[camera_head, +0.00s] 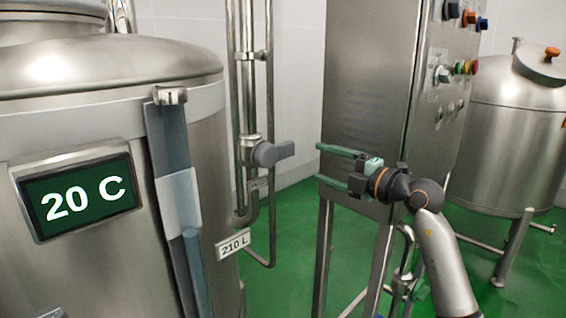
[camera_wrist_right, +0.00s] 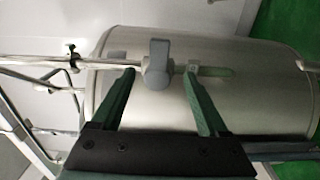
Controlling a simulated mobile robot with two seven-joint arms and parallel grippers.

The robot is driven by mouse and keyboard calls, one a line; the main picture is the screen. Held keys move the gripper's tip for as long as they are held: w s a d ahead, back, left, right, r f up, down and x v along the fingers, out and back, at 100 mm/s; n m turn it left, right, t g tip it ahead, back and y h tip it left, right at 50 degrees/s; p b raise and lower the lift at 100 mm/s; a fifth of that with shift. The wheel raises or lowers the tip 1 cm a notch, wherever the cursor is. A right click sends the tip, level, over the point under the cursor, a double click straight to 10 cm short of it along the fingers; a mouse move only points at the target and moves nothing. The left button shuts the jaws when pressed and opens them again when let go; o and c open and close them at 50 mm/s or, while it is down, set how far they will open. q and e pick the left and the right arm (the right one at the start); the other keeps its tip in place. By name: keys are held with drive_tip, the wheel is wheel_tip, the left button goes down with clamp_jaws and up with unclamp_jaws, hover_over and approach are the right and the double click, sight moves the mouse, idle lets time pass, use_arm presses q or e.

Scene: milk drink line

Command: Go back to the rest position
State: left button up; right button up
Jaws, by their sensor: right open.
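My right gripper (camera_head: 330,166) is in the middle of the head view, with its arm coming up from the lower right. Its two green fingers point left and stand apart, with nothing between them. In the head view a grey valve handle (camera_head: 273,153) on a vertical pipe lies to the left of the fingertips, with a gap between. In the right wrist view the open fingers (camera_wrist_right: 160,85) show with the grey handle (camera_wrist_right: 157,62) beyond them, between the tips in the picture. I cannot tell the exact distance. My left gripper is not in view.
A large steel tank (camera_head: 120,80) with a "20 C" display (camera_head: 80,192) fills the left. A steel control cabinet (camera_head: 375,80) with knobs and buttons stands behind my right gripper. A smaller tank (camera_head: 500,150) is at the right. Green floor (camera_head: 285,270) shows between them.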

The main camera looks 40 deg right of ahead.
drive_tip(key=w+a+f+y+p, duration=0.1)
drive_tip(key=w+a+f+y, duration=0.1)
drive_tip(key=a+f+y, duration=0.55)
drive_tip(key=s+a+f+m+t+h+p, duration=0.1)
drive_tip(key=s+a+f+m+h, duration=0.1)
drive_tip(key=a+f+m+h, duration=0.45)
drive_tip(key=s+a+f+m+h, duration=0.15)
drive_tip(key=f+m, duration=0.25)
drive_tip(key=f, duration=0.5)
drive_tip(key=s+a+f+m+g, duration=0.3)
drive_tip(key=s+a+f, duration=0.5)
drive_tip(key=f, duration=0.4)
drive_tip(key=s+a+f+m+g+y+p, duration=0.1)
drive_tip(key=s+a+f+m+g, duration=0.2)
drive_tip(key=s+a+f+g, duration=0.3)
drive_tip(key=s+a+f, duration=0.2)
drive_tip(key=s+f, duration=0.1)
drive_tip(key=f, duration=0.2)
drive_tip(key=shift+s+a+f+g, duration=0.25)
drive_tip(key=shift+f+g, duration=0.05)
drive_tip(key=shift+f, duration=0.05)
